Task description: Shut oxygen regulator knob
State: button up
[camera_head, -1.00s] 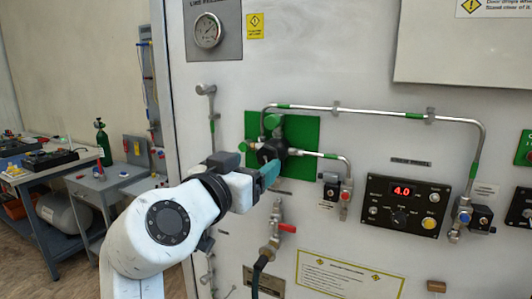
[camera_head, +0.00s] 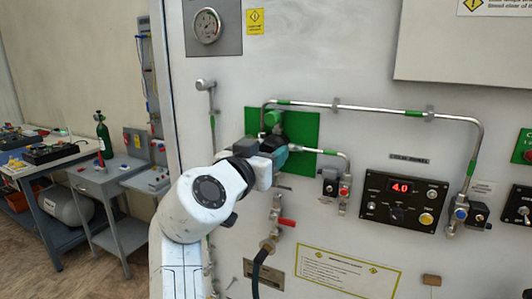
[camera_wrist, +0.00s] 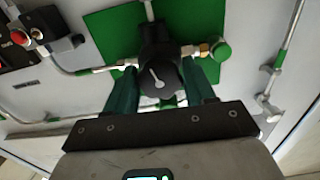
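The oxygen regulator knob (camera_wrist: 158,78) is round and black with a white pointer mark. It sits in front of a green square plate (camera_head: 303,132) on the white panel. In the wrist view the teal fingers of my gripper (camera_wrist: 160,85) stand apart, one on each side of the knob. I cannot tell whether they touch it. In the head view my gripper (camera_head: 279,154) is at the plate and mostly hides the knob.
Metal pipes (camera_head: 375,109) run from the plate to the right. A valve with a red handle (camera_head: 286,222) is below. A control box reading 4.0 (camera_head: 403,203) is to the right. A round gauge (camera_head: 207,26) is above. A bench and grey cart (camera_head: 104,178) stand at left.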

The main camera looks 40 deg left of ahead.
jog(key=c, duration=0.7)
jog(key=shift+o, duration=0.2)
jog(key=shift+r, duration=0.1)
